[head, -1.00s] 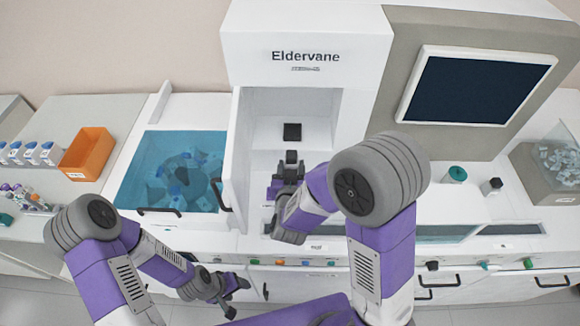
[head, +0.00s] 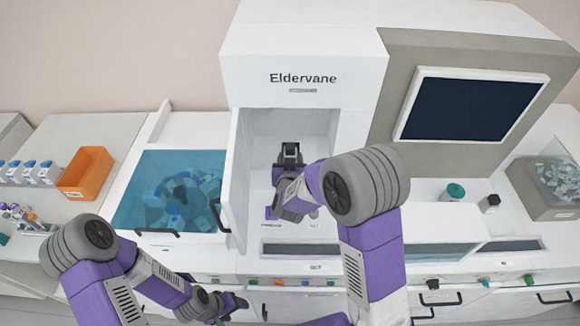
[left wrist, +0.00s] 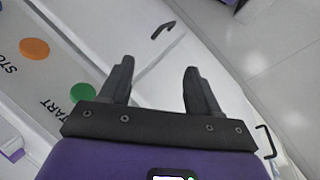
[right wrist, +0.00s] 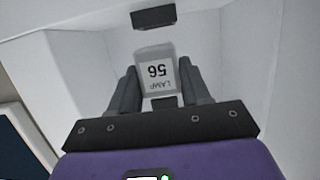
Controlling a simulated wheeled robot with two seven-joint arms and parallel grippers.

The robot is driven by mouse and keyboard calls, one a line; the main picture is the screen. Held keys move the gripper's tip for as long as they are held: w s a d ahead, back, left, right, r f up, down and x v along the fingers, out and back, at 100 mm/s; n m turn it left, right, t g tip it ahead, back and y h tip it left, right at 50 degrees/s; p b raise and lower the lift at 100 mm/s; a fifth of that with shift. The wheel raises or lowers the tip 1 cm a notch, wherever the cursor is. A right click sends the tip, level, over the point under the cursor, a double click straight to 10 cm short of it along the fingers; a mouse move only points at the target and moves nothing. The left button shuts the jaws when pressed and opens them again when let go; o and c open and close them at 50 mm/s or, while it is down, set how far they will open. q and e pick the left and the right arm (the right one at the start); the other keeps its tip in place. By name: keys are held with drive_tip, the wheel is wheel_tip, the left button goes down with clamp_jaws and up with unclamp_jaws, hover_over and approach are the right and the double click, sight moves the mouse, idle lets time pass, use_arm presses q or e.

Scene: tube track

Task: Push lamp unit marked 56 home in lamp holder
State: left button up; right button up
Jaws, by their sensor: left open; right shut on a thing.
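The lamp unit (right wrist: 155,66) shows in the right wrist view as a pale block with a label reading LAMP 56, upside down in that picture. My right gripper (head: 290,152) is shut on it, with a finger on each side, inside the open white chamber. A dark block (right wrist: 153,16), apparently the lamp holder, sits ahead of the unit, with a visible gap between them in that picture. My left gripper (left wrist: 158,75) is open and empty, low before the cabinet front.
The chamber door (head: 232,175) stands open at the left of my right arm. A blue-covered bin (head: 170,195), an orange box (head: 86,173) and several small bottles lie further left. START and STOP buttons (left wrist: 82,93) are near my left gripper. A monitor (head: 470,105) is at right.

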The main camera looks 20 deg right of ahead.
drive_tip(key=w, duration=0.2)
drive_tip(key=w+d, duration=0.1)
drive_tip(key=w, duration=0.2)
drive_tip(key=w+d, duration=0.1)
drive_tip(key=w, duration=0.2)
drive_tip(key=shift+d+p, duration=0.2)
drive_tip(key=shift+p, duration=0.15)
drive_tip(key=shift+f+b, duration=0.75)
drive_tip(key=shift+s+a, duration=0.1)
drive_tip(key=shift+s, duration=0.05)
idle(0.4)
drive_tip(key=shift+f+b, duration=0.1)
drive_tip(key=shift+b, duration=0.2)
drive_tip(key=shift+f, duration=0.25)
drive_tip(key=shift+b, duration=0.3)
idle(0.4)
drive_tip(key=shift+f+b, duration=0.35)
drive_tip(key=shift+f, duration=0.1)
drive_tip(key=shift+f, duration=0.2)
idle(0.4)
